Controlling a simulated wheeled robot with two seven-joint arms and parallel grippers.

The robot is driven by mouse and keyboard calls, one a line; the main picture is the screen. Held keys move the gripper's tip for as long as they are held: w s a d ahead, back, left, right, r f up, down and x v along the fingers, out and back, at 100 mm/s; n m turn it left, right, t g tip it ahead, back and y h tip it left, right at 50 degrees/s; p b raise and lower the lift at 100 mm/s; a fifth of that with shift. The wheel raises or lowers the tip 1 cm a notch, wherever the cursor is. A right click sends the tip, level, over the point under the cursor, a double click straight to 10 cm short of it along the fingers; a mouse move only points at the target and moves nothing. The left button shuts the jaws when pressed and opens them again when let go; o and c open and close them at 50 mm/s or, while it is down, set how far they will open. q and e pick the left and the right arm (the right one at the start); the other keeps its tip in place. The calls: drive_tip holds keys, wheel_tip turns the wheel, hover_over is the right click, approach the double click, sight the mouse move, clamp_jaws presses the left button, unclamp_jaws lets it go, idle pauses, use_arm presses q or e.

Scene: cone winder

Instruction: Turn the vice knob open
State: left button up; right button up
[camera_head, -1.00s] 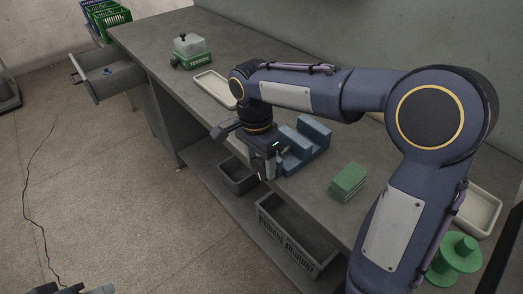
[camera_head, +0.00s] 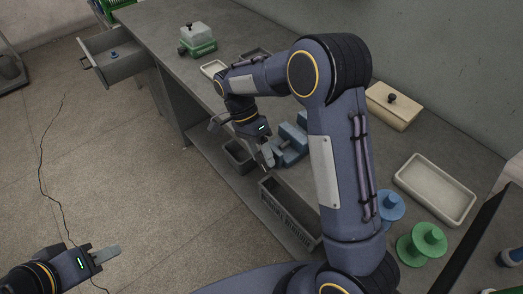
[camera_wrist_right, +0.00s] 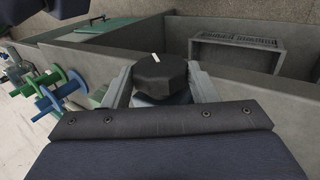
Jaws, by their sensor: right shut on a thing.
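The blue vice (camera_head: 292,146) sits at the front edge of the workbench, partly hidden by my right arm in the head view. Its dark knob (camera_wrist_right: 160,76) shows in the right wrist view, with a short white mark on top pointing nearly away from the wrist. My right gripper (camera_wrist_right: 160,88) is shut on the knob, one finger on each side. In the head view my right gripper (camera_head: 266,154) is at the front of the vice. My left gripper (camera_head: 103,255) is low at the left, over the floor and away from the bench; its finger gap is unclear.
Grey bins (camera_head: 290,217) stand on the shelf below the bench edge. Green spools (camera_head: 422,243) and a pale tray (camera_head: 435,188) are at the right. A lidded box (camera_head: 393,105) stands behind. An open drawer (camera_head: 118,62) juts out at the far left.

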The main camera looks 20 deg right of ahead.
drive_tip(key=o, duration=1)
drive_tip(key=shift+v, duration=3.9)
